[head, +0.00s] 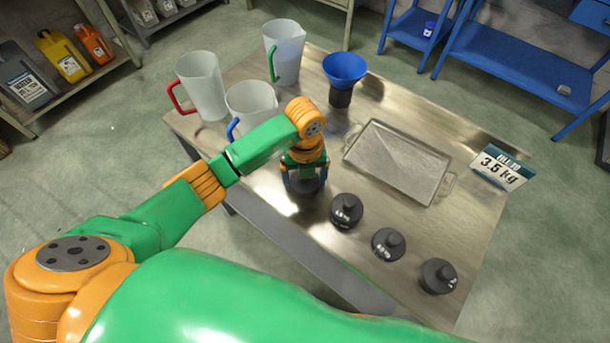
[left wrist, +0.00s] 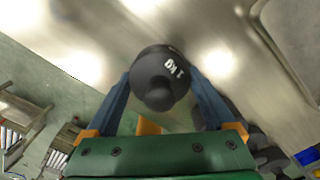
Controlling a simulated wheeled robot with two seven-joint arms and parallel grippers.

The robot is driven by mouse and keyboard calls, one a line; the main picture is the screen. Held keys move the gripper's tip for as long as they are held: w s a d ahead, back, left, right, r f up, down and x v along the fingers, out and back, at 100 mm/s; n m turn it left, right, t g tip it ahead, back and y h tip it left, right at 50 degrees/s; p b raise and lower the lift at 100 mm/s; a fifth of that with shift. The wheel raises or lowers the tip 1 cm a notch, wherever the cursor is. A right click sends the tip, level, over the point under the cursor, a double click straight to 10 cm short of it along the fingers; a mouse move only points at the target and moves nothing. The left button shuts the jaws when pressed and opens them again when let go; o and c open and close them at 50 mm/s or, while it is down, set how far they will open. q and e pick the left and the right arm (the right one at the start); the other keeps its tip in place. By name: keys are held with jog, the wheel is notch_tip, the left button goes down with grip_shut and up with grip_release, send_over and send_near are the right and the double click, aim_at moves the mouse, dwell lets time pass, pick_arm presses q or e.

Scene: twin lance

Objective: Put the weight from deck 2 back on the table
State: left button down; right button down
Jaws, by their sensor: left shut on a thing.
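My left gripper (head: 303,183) is over the front left part of the metal table (head: 262,92), near its front edge. It is shut on a dark weight (left wrist: 157,78) marked "1 KG", which sits between the two blue fingers in the left wrist view. In the head view the gripper mostly hides this weight. I cannot tell whether its base touches the table. My right gripper is not in view. No deck that I can identify as deck 2 shows.
Three dark weights (head: 346,211) (head: 388,244) (head: 438,276) stand in a row to the right. Jugs (head: 203,86) (head: 285,52) (head: 251,101) and a blue funnel (head: 345,68) stand at the back left.

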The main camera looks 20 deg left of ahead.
pick_arm(q)
grip_release()
jog(key=shift+s, duration=0.1)
jog(key=shift+r, duration=0.2)
notch_tip(320, 180, up, 7)
jog(key=shift+r, duration=0.1)
notch_tip(320, 180, up, 5)
jog(key=shift+f+p, duration=0.15)
jog(key=shift+p, duration=0.5)
jog(key=shift+f, duration=0.1)
